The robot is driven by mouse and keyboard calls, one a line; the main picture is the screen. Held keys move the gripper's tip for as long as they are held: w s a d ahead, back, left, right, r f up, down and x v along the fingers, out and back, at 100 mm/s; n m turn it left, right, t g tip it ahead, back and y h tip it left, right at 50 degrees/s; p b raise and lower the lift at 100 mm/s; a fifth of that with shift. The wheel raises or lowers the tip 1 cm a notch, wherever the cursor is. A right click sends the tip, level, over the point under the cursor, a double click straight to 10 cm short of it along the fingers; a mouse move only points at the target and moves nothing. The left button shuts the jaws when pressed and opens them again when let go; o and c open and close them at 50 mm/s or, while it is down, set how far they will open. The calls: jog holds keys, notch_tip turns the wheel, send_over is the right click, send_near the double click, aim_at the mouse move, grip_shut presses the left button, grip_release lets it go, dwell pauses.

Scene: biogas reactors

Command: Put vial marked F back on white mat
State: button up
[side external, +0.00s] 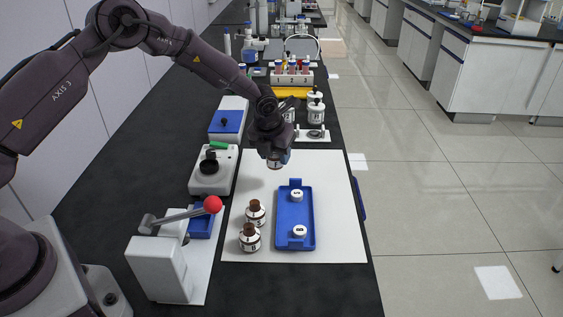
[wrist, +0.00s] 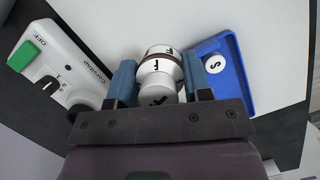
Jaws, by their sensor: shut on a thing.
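The vial marked F (wrist: 160,62) is white with a dark band and a white cap, with the letter F on its side. My gripper (wrist: 159,78) is shut on it, with a blue finger on each side. In the side external view my gripper (side external: 279,155) is over the far left part of the white mat (side external: 339,205), and the vial (side external: 273,165) shows partly below the fingers. I cannot tell how far its base is from the mat. The mat also shows in the wrist view (wrist: 205,18).
A blue tray (side external: 294,212) with two white-topped pieces lies on the mat, close right of the vial in the wrist view. Two brown-capped bottles (side external: 255,213) (side external: 249,239) stand left of it. A stirrer (side external: 213,176) stands left of the mat. The mat's right side is clear.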

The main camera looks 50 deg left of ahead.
jog(key=s+d+r, duration=0.1)
jog(key=s+r, duration=0.3)
jog(key=s, duration=0.7)
jog(key=s+d+r, duration=0.1)
jog(key=s+r, duration=0.3)
jog(key=s, duration=0.6)
jog(key=w+f, duration=0.3)
jog(key=w, duration=0.1)
jog(key=w+f, duration=0.4)
jog(key=w, duration=0.1)
jog(key=w+a+f, duration=0.1)
jog(key=w+f, duration=0.2)
jog(key=w, duration=0.1)
jog(key=shift+w+f, duration=0.15)
jog(key=shift+f, duration=0.05)
jog(key=shift+s+x, duration=0.15)
jog(key=shift+x, duration=0.65)
jog(key=shift+s+x, duration=0.15)
jog(key=shift+x, duration=0.65)
jog(key=shift+d+f, duration=0.15)
jog(key=shift+d, duration=0.1)
